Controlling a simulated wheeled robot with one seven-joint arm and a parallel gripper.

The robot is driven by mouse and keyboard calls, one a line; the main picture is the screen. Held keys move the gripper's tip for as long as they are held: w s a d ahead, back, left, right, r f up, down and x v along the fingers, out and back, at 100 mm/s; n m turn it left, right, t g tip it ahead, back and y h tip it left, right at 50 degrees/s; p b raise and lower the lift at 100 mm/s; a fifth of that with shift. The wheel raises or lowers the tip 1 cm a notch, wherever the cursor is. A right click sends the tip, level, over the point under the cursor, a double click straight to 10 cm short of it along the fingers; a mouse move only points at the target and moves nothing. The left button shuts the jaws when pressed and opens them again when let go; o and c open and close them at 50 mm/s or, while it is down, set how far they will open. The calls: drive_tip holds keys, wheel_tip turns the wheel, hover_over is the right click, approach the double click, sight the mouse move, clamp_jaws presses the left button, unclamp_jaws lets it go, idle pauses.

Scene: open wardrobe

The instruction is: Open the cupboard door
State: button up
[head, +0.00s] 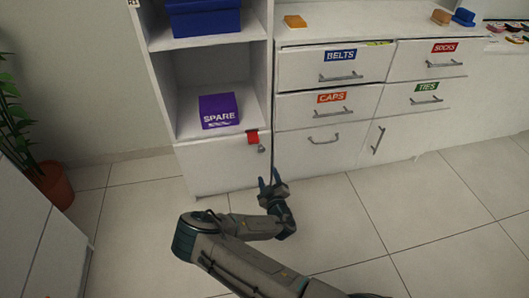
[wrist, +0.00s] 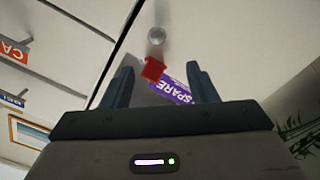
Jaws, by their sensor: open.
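The white cupboard door (head: 215,165) is shut, below the open shelves at the left of the wardrobe. Its small round grey knob (head: 262,148) sits near its upper right corner. My gripper (head: 268,178) is open and empty, low in front of the door's right edge and below the knob in the head view. In the wrist view the knob (wrist: 156,35) shows beyond the open fingers (wrist: 158,72), apart from them. A second low front (head: 365,155) with an upright bar handle (head: 378,140) is shut at the right.
Labelled drawers (head: 335,67) with bar handles stand right, all shut. A potted plant (head: 50,180) is at the left. The tiled floor (head: 140,215) before the door is clear.

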sight(262, 151)
drive_tip(key=b+x, duration=0.2)
drive_tip(key=x, duration=0.4)
drive_tip(key=b+x, duration=0.2)
drive_tip(key=x, duration=0.5)
drive_tip(key=shift+w+d, duration=0.15)
drive_tip(key=shift+w, duration=0.2)
clamp_jaws()
drive_tip(key=shift+s, duration=0.15)
